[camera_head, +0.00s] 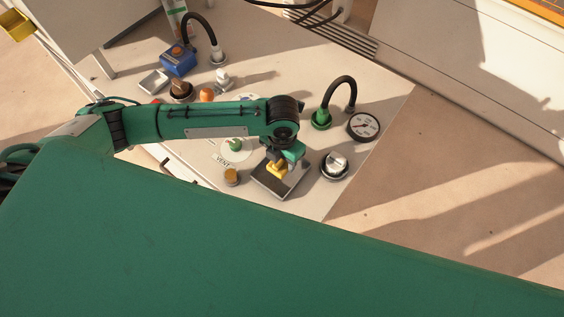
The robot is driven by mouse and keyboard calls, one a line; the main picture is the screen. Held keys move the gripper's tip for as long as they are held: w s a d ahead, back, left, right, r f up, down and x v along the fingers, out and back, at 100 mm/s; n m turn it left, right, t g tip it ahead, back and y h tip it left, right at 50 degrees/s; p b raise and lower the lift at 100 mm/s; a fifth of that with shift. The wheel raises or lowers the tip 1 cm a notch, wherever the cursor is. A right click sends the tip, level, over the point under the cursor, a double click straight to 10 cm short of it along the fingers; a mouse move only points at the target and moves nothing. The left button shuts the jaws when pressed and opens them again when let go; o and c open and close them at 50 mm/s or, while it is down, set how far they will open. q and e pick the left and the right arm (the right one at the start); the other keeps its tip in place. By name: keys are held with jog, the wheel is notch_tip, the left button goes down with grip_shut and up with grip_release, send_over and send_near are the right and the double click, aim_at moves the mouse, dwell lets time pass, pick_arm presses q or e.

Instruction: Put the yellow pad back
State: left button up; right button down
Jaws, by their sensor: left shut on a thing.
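My left gripper (279,166) points down at the front of the light panel, with its green arm coming in from the left. It is shut on the yellow pad (275,171), a small yellow piece partly hidden by the fingers. The pad is over a dark square plate with a pale edge (267,186). I cannot tell whether the pad touches the plate. My right gripper is not in view.
A silver knob (335,165) and a round gauge (363,126) stand to the right. A brass knob (232,177) is close on the left. A green fitting with a black hose (321,118) stands behind. A blue box (178,61) is at the back left.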

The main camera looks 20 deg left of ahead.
aim_at(282, 165)
pick_arm(q)
notch_tip(282, 165, down, 3)
jog(key=shift+r, duration=0.1)
jog(key=shift+f, duration=0.25)
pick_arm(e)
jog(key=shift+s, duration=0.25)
pick_arm(q)
jog(key=o, duration=0.9)
jog(key=shift+f, duration=0.1)
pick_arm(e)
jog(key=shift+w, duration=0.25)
pick_arm(q)
notch_tip(282, 165, up, 11)
jog(key=shift+r+b, duration=0.15)
jog(key=shift+b, duration=0.15)
jog(key=shift+r, duration=0.5)
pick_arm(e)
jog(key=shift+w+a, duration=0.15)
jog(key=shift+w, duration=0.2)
